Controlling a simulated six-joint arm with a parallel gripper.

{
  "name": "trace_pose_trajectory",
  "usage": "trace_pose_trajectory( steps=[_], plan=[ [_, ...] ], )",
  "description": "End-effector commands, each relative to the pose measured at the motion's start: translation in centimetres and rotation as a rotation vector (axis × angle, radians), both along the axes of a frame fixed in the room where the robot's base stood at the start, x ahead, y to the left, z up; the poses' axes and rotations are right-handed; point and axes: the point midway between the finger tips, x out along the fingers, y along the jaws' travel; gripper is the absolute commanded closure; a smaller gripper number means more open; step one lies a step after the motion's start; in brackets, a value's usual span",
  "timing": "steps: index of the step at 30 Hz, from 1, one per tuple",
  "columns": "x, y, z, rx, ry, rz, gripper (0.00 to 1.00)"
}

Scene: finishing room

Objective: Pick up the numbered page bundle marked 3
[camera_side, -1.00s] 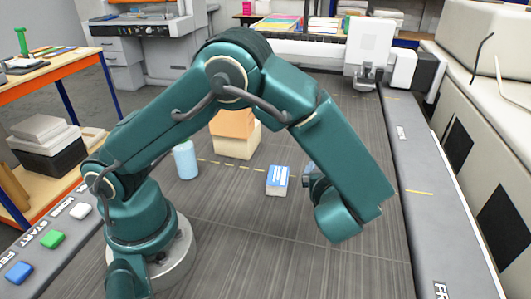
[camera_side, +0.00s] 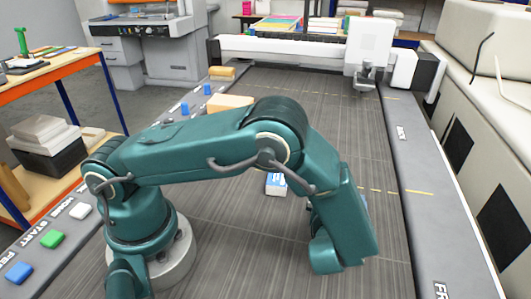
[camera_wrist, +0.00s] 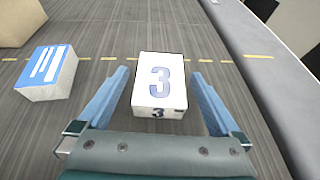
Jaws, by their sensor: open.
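The page bundle marked 3 (camera_wrist: 160,85) is a white block with a blue-grey 3 on its top and a smaller 3 on its near side. In the wrist view it lies on the grey surface between the two blue fingers of my gripper (camera_wrist: 161,73). The fingers are open, with a visible gap on each side of the bundle. In the side view my arm hides the bundle and most of the gripper.
A blue-topped white block (camera_wrist: 48,72) lies left of my gripper; it also shows in the side view (camera_side: 276,188). A tan box (camera_wrist: 18,22) stands beyond it. A grey rail (camera_side: 425,210) runs along the right. The surface beyond the bundle is clear.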

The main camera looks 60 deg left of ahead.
Motion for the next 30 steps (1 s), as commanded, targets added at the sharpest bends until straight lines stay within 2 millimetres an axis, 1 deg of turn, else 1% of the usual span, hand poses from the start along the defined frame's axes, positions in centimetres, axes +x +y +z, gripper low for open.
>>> trace_pose_trajectory(
  steps=[3,5,6,8,9,10,11,18,23,26,29,30],
  plan=[
    [0.0,0.0,0.0,0.0,0.0,0.0,0.0],
    [0.0,0.0,0.0,0.0,0.0,0.0,0.23],
    [0.0,0.0,0.0,0.0,0.0,0.0,0.38],
    [0.0,0.0,0.0,-0.001,-0.001,0.0,0.61],
    [0.0,0.0,0.0,0.0,0.0,0.0,0.77],
    [0.0,0.0,0.0,0.0,0.0,0.0,0.88],
    [0.0,0.0,0.1,0.0,-0.001,0.0,0.9],
    [0.0,0.0,0.1,0.0,-0.001,0.0,0.9],
    [0.0,0.0,0.8,-0.001,-0.003,0.001,0.9],
    [0.0,0.0,1.7,-0.002,-0.004,0.001,0.9],
    [0.1,-0.1,3.4,-0.004,-0.007,0.002,0.9],
    [0.1,-0.1,4.3,-0.006,-0.009,0.002,0.9]
  ],
)
